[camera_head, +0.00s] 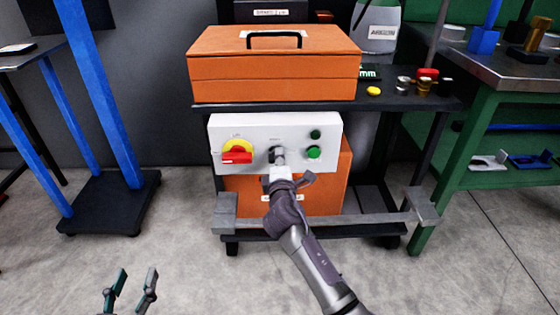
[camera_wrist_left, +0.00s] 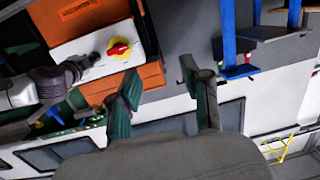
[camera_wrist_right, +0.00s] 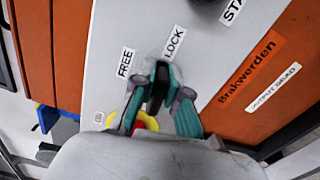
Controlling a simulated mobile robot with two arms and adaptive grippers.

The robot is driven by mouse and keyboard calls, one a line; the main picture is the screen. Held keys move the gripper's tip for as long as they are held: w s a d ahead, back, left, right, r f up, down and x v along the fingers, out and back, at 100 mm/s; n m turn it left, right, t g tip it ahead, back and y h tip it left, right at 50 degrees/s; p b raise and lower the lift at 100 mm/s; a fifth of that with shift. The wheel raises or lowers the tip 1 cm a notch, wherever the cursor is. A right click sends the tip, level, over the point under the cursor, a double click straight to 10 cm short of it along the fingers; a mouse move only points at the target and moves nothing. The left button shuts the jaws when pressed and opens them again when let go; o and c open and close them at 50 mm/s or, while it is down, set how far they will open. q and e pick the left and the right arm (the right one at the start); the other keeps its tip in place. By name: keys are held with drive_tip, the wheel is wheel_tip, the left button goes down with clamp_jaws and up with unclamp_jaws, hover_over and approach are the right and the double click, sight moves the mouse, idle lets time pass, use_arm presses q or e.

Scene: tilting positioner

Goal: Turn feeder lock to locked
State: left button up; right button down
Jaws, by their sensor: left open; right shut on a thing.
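The white control panel (camera_head: 246,128) stands upright below the bench top. The feeder lock (camera_head: 276,152) is a small dark selector in its middle. My right gripper (camera_head: 279,163) reaches the panel there. In the right wrist view its teal fingers (camera_wrist_right: 163,88) are shut on the dark knob, beside the labels FREE (camera_wrist_right: 126,63) and LOCK (camera_wrist_right: 174,42). The fingers largely hide the knob, so I cannot tell its exact angle. My left gripper (camera_head: 131,290) is open and empty over the floor at lower left; its spread fingers show in the left wrist view (camera_wrist_left: 162,95).
A red and yellow rotary switch (camera_head: 237,152) sits left of the lock, and green buttons (camera_head: 314,152) sit to its right. An orange toolbox (camera_head: 275,75) stands above. A grey bar (camera_head: 330,220) crosses low in front.

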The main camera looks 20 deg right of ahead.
use_arm(q)
drive_tip(key=shift+w+d+r+t+h+b, duration=0.1)
drive_tip(key=shift+d+r+t+h+b, duration=0.1)
drive_tip(key=shift+r+t, duration=0.45)
drive_tip(key=shift+w+d+r+t+h+b, duration=0.1)
drive_tip(key=shift+r+t+h, duration=0.2)
drive_tip(key=shift+r, duration=0.65)
use_arm(e)
drive_tip(key=shift+f+m, duration=0.15)
drive_tip(key=shift+m, duration=0.65)
drive_tip(key=c, duration=1.2)
unclamp_jaws()
drive_tip(key=shift+s, duration=0.15)
drive_tip(key=v, duration=1.2)
